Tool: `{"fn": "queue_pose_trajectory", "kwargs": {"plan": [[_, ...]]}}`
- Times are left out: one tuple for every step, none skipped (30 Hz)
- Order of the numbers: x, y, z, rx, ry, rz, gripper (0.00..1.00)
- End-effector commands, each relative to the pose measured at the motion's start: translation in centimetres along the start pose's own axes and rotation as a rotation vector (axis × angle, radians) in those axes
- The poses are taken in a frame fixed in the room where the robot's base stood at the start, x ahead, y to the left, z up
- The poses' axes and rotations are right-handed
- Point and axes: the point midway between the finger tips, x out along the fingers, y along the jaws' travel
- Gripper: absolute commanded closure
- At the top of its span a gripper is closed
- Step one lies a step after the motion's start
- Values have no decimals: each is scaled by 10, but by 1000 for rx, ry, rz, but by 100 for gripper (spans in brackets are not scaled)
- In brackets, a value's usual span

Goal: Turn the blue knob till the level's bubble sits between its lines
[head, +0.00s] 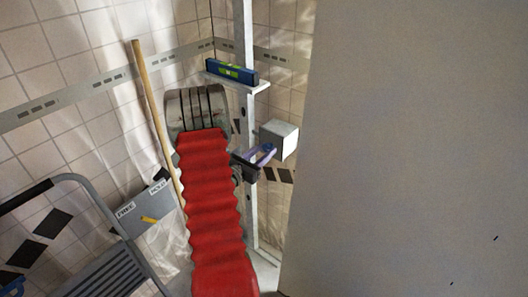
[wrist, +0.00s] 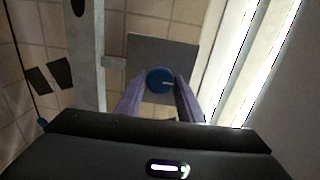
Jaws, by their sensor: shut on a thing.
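The blue knob (wrist: 160,78) sits on the face of a grey box (wrist: 150,50) in the wrist view, with a pale mark on it. My gripper (wrist: 159,90) has its two purple fingers on either side of the knob and is shut on it. In the head view my gripper (head: 264,155) reaches the pale box (head: 280,140) on the upright post; the knob is hidden there. The blue level (head: 232,72) lies on a small white shelf (head: 256,87) above, with a yellow-green vial. The bubble and its lines are too small to read.
A large grey panel (head: 410,150) fills the right side. A wooden pole (head: 152,110) leans on the tiled wall at left. A step ladder (head: 110,255) stands at lower left, near a grey plate (head: 145,210) with labels and a yellow lever (head: 149,219).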

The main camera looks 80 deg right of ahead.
Motion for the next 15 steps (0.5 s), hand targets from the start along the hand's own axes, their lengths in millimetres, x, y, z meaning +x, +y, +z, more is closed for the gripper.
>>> {"fn": "queue_pose_trajectory", "kwargs": {"plan": [[0,-1,-1,-21,2,-2,88],[0,-1,-1,-31,2,-2,88],[0,-1,-1,-41,2,-2,88],[0,-1,-1,-47,2,-2,88],[0,-1,-1,-50,2,-2,88],[0,-1,-1,-53,2,-2,88],[0,-1,-1,-53,2,-2,88],[0,-1,-1,-53,2,-2,88],[0,-1,-1,-52,2,-2,88],[0,-1,-1,-52,2,-2,88],[0,-1,-1,-52,2,-2,88],[0,-1,-1,-52,2,-2,88],[0,-1,-1,-52,2,-2,88],[0,-1,-1,-52,2,-2,64],[0,-1,-1,-51,2,-2,62]]}}
